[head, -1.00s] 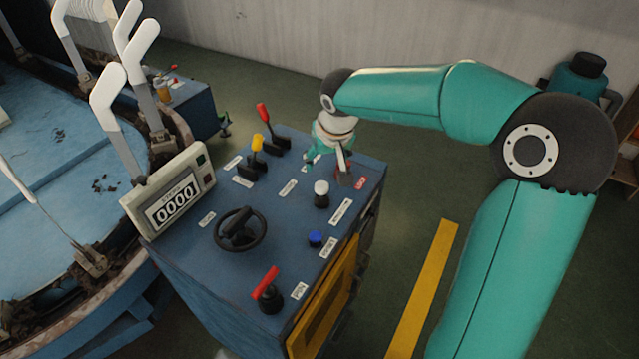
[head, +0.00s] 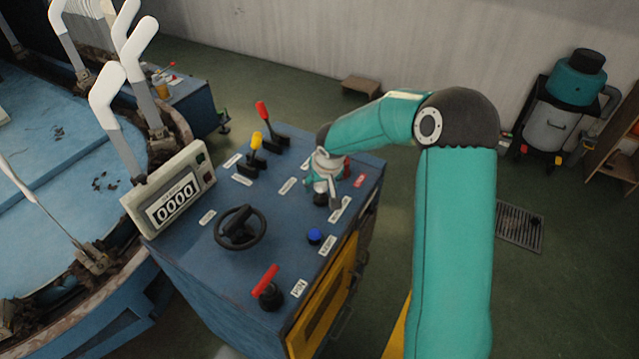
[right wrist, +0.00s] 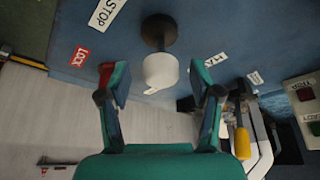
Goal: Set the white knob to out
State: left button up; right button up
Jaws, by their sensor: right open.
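The white knob (right wrist: 160,70) stands on a dark stem between the fingers of my right gripper in the right wrist view, with gaps on both sides. My right gripper (head: 327,190) is open over the right side of the blue control box (head: 190,265). It hides most of the knob in the head view, where the dark base shows below the fingers. A STOP label (right wrist: 106,12) lies beside the knob in the right wrist view. My left gripper is out of view.
A red control (head: 347,168) by the LOCK label is close to my right gripper. Yellow (head: 257,142) and red (head: 263,112) levers, a black handwheel (head: 240,228), a blue button (head: 315,236) and a red-handled knob (head: 266,282) stand on the box.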

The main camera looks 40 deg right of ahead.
aim_at(322, 184)
grip_shut()
jog(key=shift+r+p, duration=0.35)
jog(key=shift+r, duration=1.2)
grip_release()
jog(key=v, duration=1.2)
